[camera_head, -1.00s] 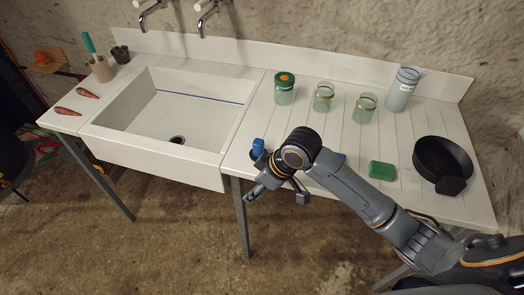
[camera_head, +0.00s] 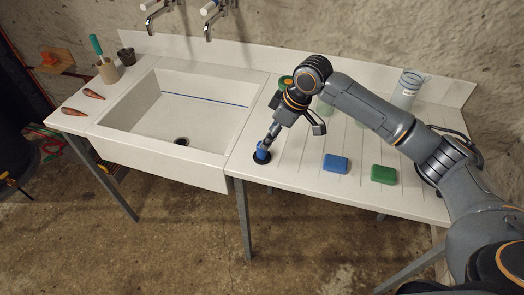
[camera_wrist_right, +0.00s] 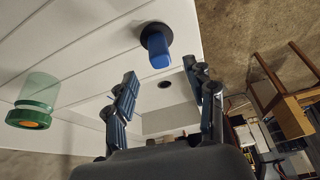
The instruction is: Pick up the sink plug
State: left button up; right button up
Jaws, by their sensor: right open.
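The sink plug (camera_head: 261,156) is a black disc with an upright blue handle. It sits on the white counter just right of the basin, near the front edge. My right gripper (camera_head: 294,131) is over the counter, with one finger overlapping the plug's handle in the head view. In the right wrist view the plug (camera_wrist_right: 157,45) lies beyond the open fingertips (camera_wrist_right: 164,86), between their lines, with nothing between the fingers. Whether a finger touches the handle cannot be told. My left gripper is not in view.
A blue block (camera_head: 335,163) and a green block (camera_head: 383,174) lie to the right.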

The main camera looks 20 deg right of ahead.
aim_at(262, 151)
jog(key=x, duration=0.2)
jog(key=shift+a+f, duration=0.15)
jog(key=shift+f, duration=0.05)
jog(key=p+x, duration=0.1)
jog(key=x, duration=0.3)
jog(key=shift+w+f+p, duration=0.15)
jog(key=shift+f+p, duration=0.05)
jog(key=shift+p, duration=0.15)
jog(key=shift+w+a+f, duration=0.1)
jog(key=shift+f, duration=0.25)
jog(key=shift+c, duration=0.2)
grip_shut()
